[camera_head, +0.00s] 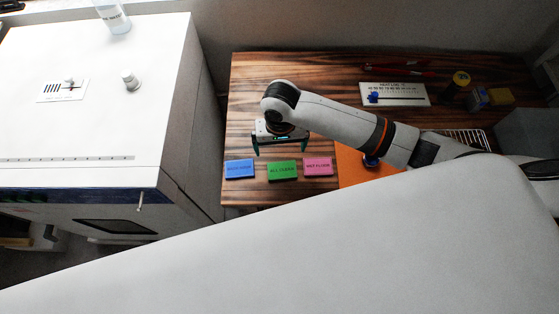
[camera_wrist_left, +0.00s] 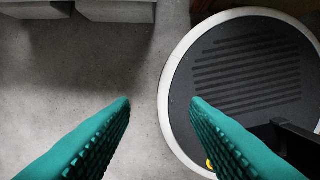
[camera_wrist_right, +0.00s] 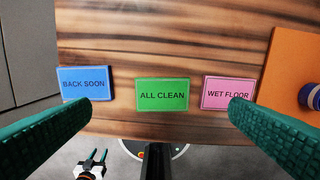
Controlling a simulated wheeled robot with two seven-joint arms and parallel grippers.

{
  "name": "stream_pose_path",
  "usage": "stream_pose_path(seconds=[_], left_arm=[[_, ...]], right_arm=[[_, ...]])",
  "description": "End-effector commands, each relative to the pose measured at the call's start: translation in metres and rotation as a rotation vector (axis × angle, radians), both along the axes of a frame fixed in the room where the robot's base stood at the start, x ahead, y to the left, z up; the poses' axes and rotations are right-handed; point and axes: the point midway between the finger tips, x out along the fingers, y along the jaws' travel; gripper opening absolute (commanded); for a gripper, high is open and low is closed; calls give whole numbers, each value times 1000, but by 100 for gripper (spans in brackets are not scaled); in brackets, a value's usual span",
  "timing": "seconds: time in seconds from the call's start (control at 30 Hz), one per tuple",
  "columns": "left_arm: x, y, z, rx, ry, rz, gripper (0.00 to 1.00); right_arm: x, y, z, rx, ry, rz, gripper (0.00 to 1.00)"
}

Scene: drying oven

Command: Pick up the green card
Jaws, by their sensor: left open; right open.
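The green card (camera_head: 282,170) reads "ALL CLEAN" and lies flat near the front edge of the wooden table, between a blue card (camera_head: 239,168) and a pink card (camera_head: 318,167). My right gripper (camera_head: 283,149) is open and empty above the table, just behind the green card in the head view. In the right wrist view the green card (camera_wrist_right: 162,95) lies between the two spread fingers (camera_wrist_right: 160,108), apart from them and below. In the left wrist view my left gripper (camera_wrist_left: 160,100) is open and empty above the grey floor and a round dark base.
An orange mat (camera_head: 352,165) with a blue object lies right of the pink card. A white labelled panel (camera_head: 394,94), a dark jar (camera_head: 455,86) and a wire rack (camera_head: 470,139) are farther back. The white oven (camera_head: 90,110) stands left of the table (camera_head: 300,70).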

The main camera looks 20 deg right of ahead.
Motion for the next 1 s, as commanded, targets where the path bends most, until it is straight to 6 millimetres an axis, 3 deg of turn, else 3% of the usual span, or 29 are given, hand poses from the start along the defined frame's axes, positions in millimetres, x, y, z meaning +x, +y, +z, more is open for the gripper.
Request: stream_pose_path(seconds=[0.1,0.27,0.47,0.73,1.0], left_arm=[[-19,1,2,3,27,0,42],[-32,2,2,4,47,-1,42],[-26,2,7,4,39,-2,42],[-8,0,13,1,11,-3,42],[-14,1,12,2,19,-4,42]], right_arm=[[-1,0,-22,-1,3,-1,100],[-1,0,-42,-1,1,0,100],[-4,-1,-56,-2,2,0,100],[-9,-1,-94,0,1,1,100],[-9,-1,-98,1,-1,2,100]])
